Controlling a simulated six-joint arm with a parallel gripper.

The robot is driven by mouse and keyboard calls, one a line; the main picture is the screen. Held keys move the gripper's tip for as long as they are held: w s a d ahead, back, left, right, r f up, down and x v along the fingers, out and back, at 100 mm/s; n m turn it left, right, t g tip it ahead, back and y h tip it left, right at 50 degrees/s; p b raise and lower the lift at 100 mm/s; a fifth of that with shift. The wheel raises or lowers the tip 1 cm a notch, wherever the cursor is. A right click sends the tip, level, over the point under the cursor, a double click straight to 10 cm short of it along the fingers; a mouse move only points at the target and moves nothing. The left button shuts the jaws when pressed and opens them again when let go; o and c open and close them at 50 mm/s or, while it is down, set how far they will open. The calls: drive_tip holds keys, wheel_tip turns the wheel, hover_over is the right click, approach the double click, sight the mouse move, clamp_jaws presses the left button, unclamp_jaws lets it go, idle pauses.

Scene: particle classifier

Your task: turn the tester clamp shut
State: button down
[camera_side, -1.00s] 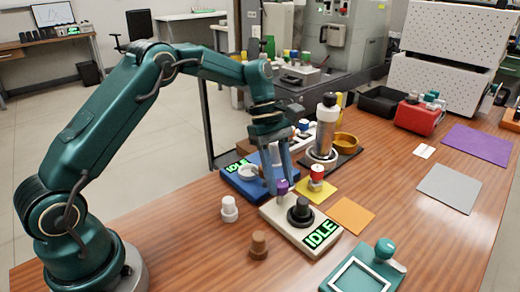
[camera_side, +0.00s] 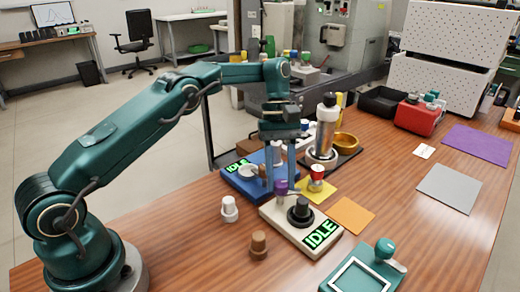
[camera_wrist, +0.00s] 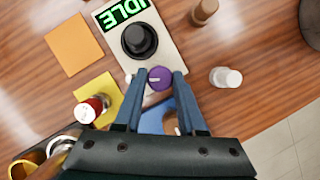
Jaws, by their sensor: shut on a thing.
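The tester is a cream block (camera_side: 278,222) on the wooden table, with a green display (camera_side: 320,234) reading IDLE. A black round knob (camera_side: 300,212) stands in its middle. A purple knob (camera_side: 281,188) with a pale line across its top stands at the block's end; I take it for the clamp handle. My gripper (camera_side: 279,178) points down at it from above. In the wrist view, my two blue-grey fingers (camera_wrist: 160,82) are shut on the purple knob (camera_wrist: 159,77), one on each side. The black knob (camera_wrist: 138,40) is just beyond them.
A blue block (camera_side: 245,180) with its own IDLE display is behind my fingers. A red-and-white capped jar (camera_side: 317,178) on a yellow pad is close by. A white-topped bottle (camera_side: 229,208) and a brown piece (camera_side: 258,245) stand in front.

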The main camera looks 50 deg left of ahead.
drive_tip(key=shift+m, duration=0.5)
idle(0.4)
drive_tip(key=c, duration=0.5)
unclamp_jaws()
drive_tip(key=shift+n, duration=0.4)
